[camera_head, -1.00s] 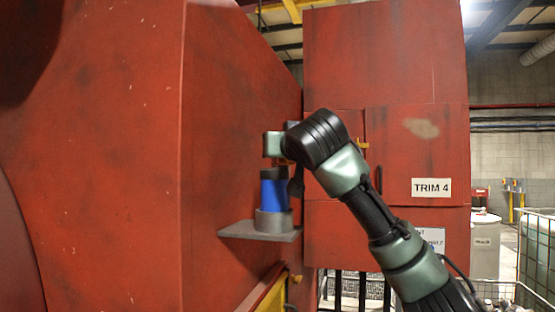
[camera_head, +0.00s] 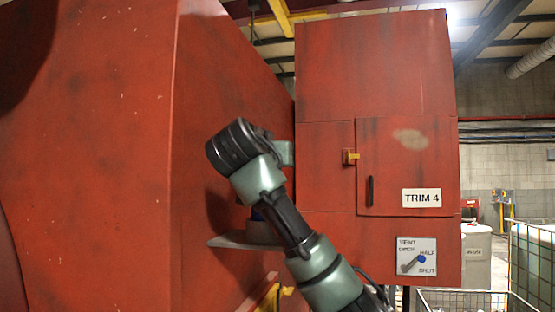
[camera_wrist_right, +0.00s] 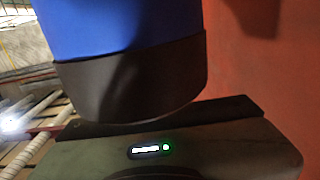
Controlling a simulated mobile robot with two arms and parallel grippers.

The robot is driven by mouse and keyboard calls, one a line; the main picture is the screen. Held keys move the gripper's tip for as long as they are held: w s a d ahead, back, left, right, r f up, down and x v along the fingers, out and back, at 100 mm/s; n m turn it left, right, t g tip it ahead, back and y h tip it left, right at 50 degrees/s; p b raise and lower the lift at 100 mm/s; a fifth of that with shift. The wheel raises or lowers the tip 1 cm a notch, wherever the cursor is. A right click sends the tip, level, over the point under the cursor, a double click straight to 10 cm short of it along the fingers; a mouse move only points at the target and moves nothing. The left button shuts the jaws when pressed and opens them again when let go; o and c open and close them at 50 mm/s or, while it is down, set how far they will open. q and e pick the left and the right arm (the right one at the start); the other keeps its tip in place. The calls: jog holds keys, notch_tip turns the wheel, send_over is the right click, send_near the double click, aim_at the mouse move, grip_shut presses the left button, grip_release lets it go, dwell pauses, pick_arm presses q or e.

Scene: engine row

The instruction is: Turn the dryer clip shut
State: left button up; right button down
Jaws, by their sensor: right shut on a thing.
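The clip's angle cannot be told. My left gripper is not in view.
A red cabinet (camera_head: 375,65) stands behind, with a TRIM 4 door (camera_head: 410,165) and a yellow latch (camera_head: 350,157). Below is a vent panel (camera_head: 416,245) with a blue-knobbed lever. Wire cages (camera_head: 535,262) stand at the right. The red housing (camera_head: 100,150) closes the left side.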

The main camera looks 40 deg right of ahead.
jog(key=shift+d, duration=0.1)
jog(key=c, duration=1.5)
grip_release()
jog(key=shift+w, duration=0.1)
jog(key=shift+c, duration=0.2)
jog(key=b+v, duration=0.3)
jog(key=v, duration=0.4)
jog(key=shift+a+f+b, duration=0.15)
jog(key=shift+a+b, duration=0.05)
jog(key=shift+b, duration=0.1)
jog(key=shift+s+a, duration=0.15)
jog(key=shift+s, duration=0.15)
